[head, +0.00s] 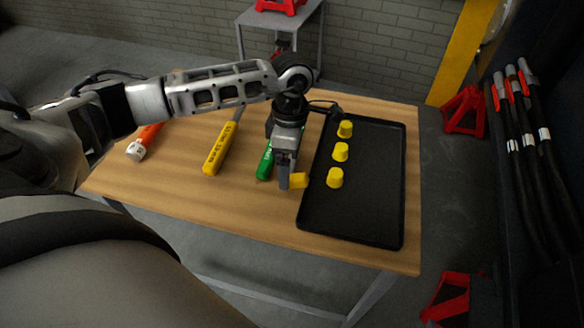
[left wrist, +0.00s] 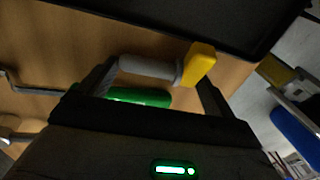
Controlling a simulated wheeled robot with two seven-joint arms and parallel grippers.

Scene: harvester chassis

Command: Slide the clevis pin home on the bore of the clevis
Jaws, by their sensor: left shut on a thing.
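My left gripper (head: 286,178) is shut on a pin with a grey shank and a yellow head, which I take as the clevis pin (head: 299,181). The pin lies across between the fingers in the left wrist view (left wrist: 150,68), its yellow head at the right finger. In the head view the gripper points down over the wooden table, just left of the black tray. How far it is above the table I cannot tell. I cannot make out the clevis or its bore in either view. My right gripper is not in view.
The black tray (head: 353,213) holds 3 yellow-topped pieces (head: 340,152) in a row. A green-handled tool (head: 265,163), a yellow-handled tool (head: 218,150) and an orange-handled tool (head: 146,138) lie on the table (head: 180,191). Black hoses (head: 540,150) hang at the right. Red stands (head: 464,110) are on the floor.

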